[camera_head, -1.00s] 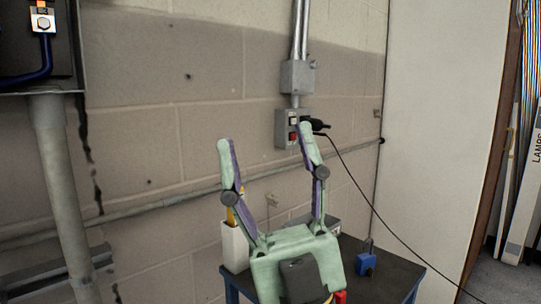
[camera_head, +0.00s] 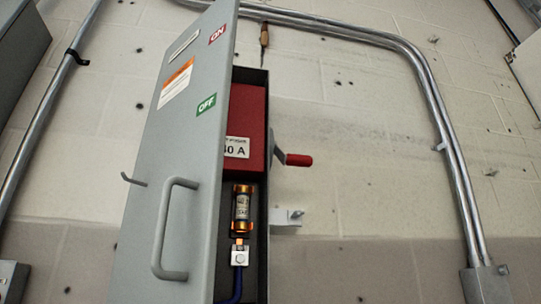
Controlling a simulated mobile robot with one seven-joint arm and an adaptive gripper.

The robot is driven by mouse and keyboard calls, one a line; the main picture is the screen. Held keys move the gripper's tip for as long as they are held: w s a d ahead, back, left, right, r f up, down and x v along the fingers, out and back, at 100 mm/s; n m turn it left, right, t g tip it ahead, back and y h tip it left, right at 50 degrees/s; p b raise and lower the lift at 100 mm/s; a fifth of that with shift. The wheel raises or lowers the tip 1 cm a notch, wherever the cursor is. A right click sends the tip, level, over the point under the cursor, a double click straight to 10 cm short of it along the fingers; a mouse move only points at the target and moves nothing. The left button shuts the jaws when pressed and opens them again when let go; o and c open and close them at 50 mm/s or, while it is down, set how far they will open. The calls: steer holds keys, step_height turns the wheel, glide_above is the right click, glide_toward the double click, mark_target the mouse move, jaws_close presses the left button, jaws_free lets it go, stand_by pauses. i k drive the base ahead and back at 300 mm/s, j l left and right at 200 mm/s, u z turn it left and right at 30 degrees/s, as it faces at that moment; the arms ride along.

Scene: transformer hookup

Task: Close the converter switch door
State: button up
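The converter switch door (camera_head: 165,145) is a grey metal panel in the left middle of the head view. It stands partly open, swung out to the left of its box. It has a grey bar handle (camera_head: 168,230), a red ON label, a green OFF label and an orange-and-white sticker. Inside the switch box (camera_head: 262,190) are a red block (camera_head: 250,112) marked "40 A", a fuse (camera_head: 241,209) and a blue cable. A lever with a red grip (camera_head: 297,160) sticks out at the box's right side. My gripper is not in view.
Metal conduit (camera_head: 440,110) runs over the top and down the right to a small grey box (camera_head: 486,284). A screwdriver-like tool (camera_head: 264,38) hangs above the switch box. More grey boxes sit at the left edge.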

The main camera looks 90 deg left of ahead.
mark_target(166, 254)
steer(key=j+u, duration=0.1)
steer(key=u, duration=1.4)
